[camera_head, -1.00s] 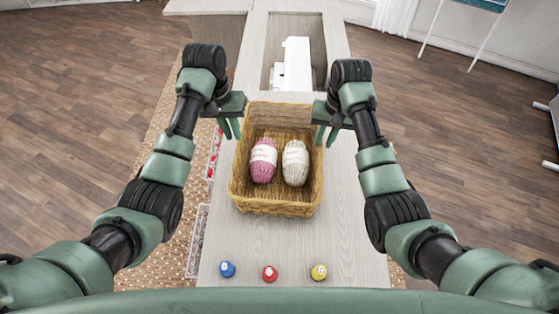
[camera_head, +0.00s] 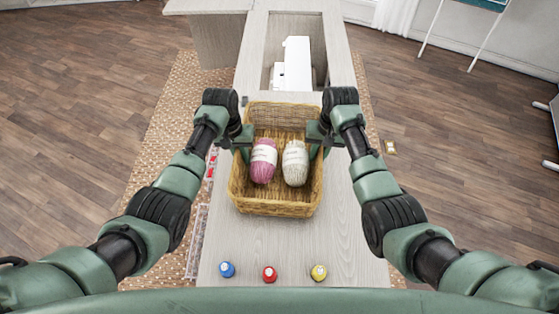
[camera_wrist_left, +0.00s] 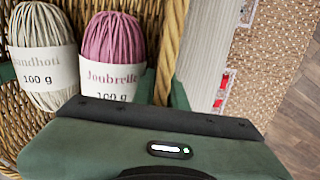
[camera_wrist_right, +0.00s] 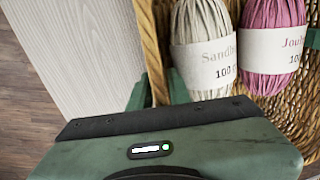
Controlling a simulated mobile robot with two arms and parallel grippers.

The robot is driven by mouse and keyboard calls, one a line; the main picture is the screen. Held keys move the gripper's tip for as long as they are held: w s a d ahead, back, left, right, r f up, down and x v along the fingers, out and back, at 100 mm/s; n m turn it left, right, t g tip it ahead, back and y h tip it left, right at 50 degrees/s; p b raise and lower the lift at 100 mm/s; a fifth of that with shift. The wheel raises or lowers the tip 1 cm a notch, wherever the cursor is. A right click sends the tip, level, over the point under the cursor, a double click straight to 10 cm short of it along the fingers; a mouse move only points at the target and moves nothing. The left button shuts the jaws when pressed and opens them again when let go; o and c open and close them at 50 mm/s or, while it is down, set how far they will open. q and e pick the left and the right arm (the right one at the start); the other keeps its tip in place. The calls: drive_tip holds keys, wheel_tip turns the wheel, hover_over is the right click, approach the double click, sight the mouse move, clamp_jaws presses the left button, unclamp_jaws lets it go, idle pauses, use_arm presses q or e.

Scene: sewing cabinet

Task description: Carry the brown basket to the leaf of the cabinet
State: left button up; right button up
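The brown wicker basket (camera_head: 275,208) sits on the pale wooden cabinet top and holds a pink yarn ball (camera_head: 263,162) and a cream yarn ball (camera_head: 295,163). My left gripper (camera_head: 241,148) is at the basket's left wall, my right gripper (camera_head: 320,145) at its right wall. In the left wrist view the basket's rim (camera_wrist_left: 171,45) passes between my left fingers. In the right wrist view the rim (camera_wrist_right: 150,45) passes between my right fingers. The fingers are close to the rim on both sides; whether they press on it is unclear. The fingertips are partly hidden.
Blue (camera_head: 227,269), red (camera_head: 269,273) and yellow (camera_head: 319,272) spools stand at the near end of the top. A white sewing machine (camera_head: 296,65) sits in the opening behind the basket. Bare top lies between basket and spools.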

clamp_jaws()
idle(1.7)
